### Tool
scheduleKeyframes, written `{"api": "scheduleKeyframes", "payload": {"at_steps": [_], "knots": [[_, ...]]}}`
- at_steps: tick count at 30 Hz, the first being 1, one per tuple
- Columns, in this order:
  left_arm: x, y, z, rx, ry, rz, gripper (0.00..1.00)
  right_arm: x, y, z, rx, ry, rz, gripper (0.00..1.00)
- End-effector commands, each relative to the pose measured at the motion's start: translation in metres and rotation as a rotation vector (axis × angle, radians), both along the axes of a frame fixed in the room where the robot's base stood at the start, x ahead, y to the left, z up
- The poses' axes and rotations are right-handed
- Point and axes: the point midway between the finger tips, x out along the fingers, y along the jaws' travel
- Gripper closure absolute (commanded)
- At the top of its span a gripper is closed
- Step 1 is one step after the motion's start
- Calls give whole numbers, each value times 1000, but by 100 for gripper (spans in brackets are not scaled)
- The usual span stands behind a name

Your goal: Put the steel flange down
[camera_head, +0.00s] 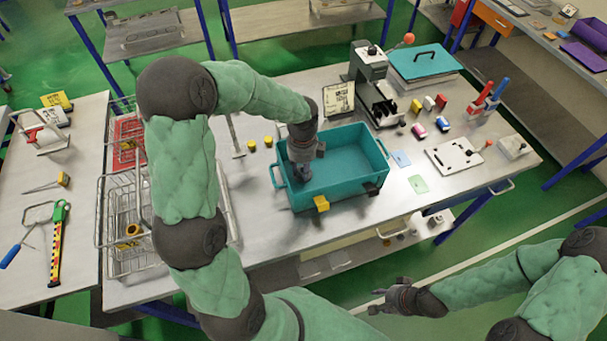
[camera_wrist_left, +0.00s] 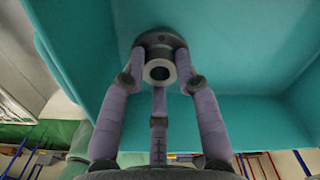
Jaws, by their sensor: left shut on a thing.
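The steel flange (camera_wrist_left: 159,68) is a round grey part with a hole through its middle. In the left wrist view it sits between the fingertips of my left gripper (camera_wrist_left: 160,85), which are shut on it. In the head view my left gripper (camera_head: 302,172) reaches down inside the teal bin (camera_head: 355,165), left of its middle, and hides the flange there. I cannot tell whether the flange touches the bin floor. My right gripper (camera_head: 390,300) is away from the table at the lower right, apparently empty; its fingers are too small to judge.
Wire baskets (camera_head: 125,225) stand to the left. A press with a lever (camera_head: 372,80) stands behind the bin. A white plate (camera_head: 453,157) and small coloured parts lie to the right.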

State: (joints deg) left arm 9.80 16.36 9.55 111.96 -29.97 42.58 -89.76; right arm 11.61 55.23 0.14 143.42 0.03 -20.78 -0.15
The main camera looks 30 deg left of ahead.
Motion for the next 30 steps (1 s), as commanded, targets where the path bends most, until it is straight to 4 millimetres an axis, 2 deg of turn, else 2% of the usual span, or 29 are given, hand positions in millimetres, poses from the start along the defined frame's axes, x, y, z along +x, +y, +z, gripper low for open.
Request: {"api": "scheduleKeyframes", "payload": {"at_steps": [7, 19, 20, 22, 30], "knots": [[-1, 0, -32, -1, 2, 0, 100, 0, 0, -9, 0, 0, 0, 60], [0, 0, -37, 0, 0, 0, 100, 0, 0, -10, 0, 0, 0, 60], [-1, 0, -37, -1, 1, 0, 66, 0, 0, -10, 0, 0, 0, 60], [-1, 0, -37, -1, 1, 0, 46, 0, 0, -9, 0, 0, 0, 60], [-1, 0, -37, -1, 1, 0, 45, 0, 0, -9, 0, 0, 0, 60]]}}
